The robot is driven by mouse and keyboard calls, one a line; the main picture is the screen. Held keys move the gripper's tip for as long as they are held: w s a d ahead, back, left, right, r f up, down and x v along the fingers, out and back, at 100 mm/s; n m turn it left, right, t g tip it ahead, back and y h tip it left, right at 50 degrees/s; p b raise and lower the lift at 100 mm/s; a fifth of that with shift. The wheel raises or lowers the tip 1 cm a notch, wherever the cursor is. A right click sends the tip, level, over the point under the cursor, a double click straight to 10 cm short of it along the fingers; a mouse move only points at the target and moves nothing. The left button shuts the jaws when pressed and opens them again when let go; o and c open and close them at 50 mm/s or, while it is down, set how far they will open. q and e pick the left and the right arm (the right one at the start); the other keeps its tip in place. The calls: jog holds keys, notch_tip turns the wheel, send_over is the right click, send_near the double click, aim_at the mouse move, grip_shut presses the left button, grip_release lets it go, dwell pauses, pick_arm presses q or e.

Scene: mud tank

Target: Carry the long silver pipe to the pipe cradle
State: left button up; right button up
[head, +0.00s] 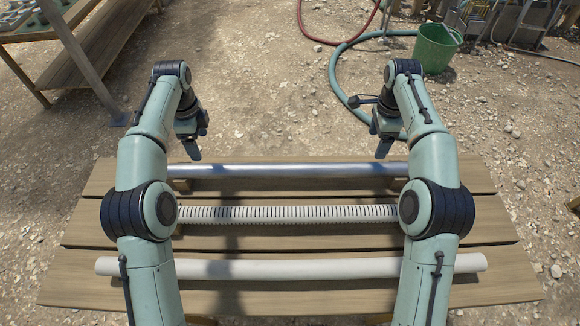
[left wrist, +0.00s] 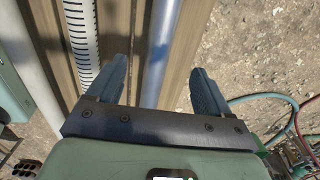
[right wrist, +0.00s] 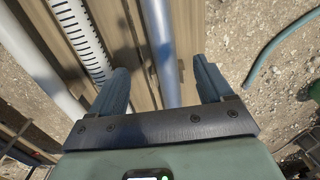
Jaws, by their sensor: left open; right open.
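The long silver pipe (head: 290,170) lies across the far side of the wooden table (head: 250,298), resting on small wooden blocks. It also shows in the left wrist view (left wrist: 161,50) and in the right wrist view (right wrist: 160,45). My left gripper (head: 193,150) is open above the pipe's left part, its fingers on either side of the pipe in the left wrist view. My right gripper (head: 383,148) is open above the pipe's right part, its fingers likewise on either side. Both are empty. I cannot make out the pipe cradle.
A ribbed white pipe (head: 290,214) and a smooth white pipe (head: 290,268) lie nearer on the same table. A wooden bench (head: 105,45) stands at the upper left. A green bucket (head: 435,48) and hoses (head: 335,80) lie on the gravel beyond.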

aim_at(209, 167)
pick_arm(q)
notch_tip(209, 167, down, 14)
jog(key=shift+w+r, duration=0.15)
jog(key=shift+r, duration=0.1)
pick_arm(e)
notch_tip(209, 167, down, 14)
jog(key=shift+w+r, duration=0.15)
jog(key=shift+r, duration=0.1)
pick_arm(q)
grip_shut()
pick_arm(e)
grip_shut()
pick_arm(q)
jog(key=shift+r, duration=0.1)
